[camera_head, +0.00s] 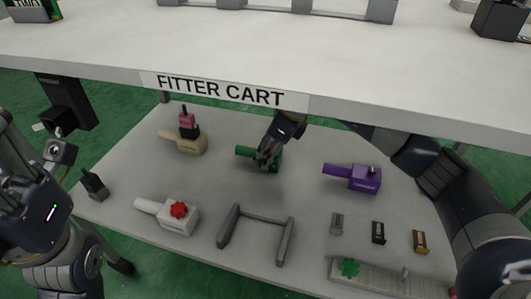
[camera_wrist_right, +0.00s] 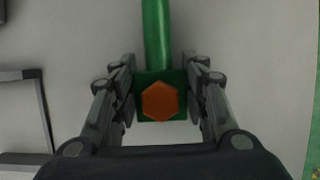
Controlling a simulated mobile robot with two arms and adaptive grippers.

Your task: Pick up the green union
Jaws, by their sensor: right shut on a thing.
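The green union (camera_head: 242,151) is near the middle of the lower grey shelf in the head view, its pipe stub pointing left. My right gripper (camera_head: 266,157) reaches down over it and hides part of its body. In the right wrist view, the green block with an orange hexagon (camera_wrist_right: 160,100) sits between the two fingers, and a green pipe (camera_wrist_right: 157,35) runs up from it. My right gripper is shut on the block. I cannot tell whether the union is clear of the shelf. My left arm shows at the left edge; its fingers are not clear.
A beige fitting (camera_head: 190,145), a purple fitting (camera_head: 365,180) and a white fitting with a red knob (camera_head: 169,215) surround it. A grey U-shaped stand (camera_head: 257,236) stands in front. The upper white shelf edge, labelled FITTER CART (camera_head: 220,91), overhangs behind. Small blocks lie at right.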

